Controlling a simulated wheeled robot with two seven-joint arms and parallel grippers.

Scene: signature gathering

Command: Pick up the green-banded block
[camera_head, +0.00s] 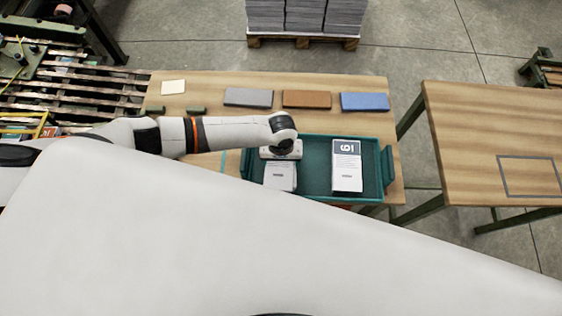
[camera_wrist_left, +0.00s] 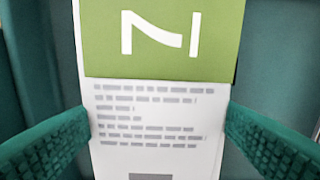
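The green-banded block is white with printed grey lines and a green band with a large white character. It lies in the teal tray (camera_head: 313,184). The left wrist view shows the block (camera_wrist_left: 160,105) close up. In the head view its white lower part (camera_head: 281,177) shows, and my left gripper (camera_head: 281,151) covers the band. My left gripper's teal fingers (camera_wrist_left: 159,115) stand on either side of the block, tips at its edges. I cannot tell whether they press on it. My right gripper is not in view.
A second block (camera_head: 347,172) with a dark band lies to the right in the tray. Grey (camera_head: 248,97), brown (camera_head: 307,99) and blue (camera_head: 365,101) slabs lie behind the tray. A second table (camera_head: 485,130) with a dark outlined rectangle stands at right, across a gap.

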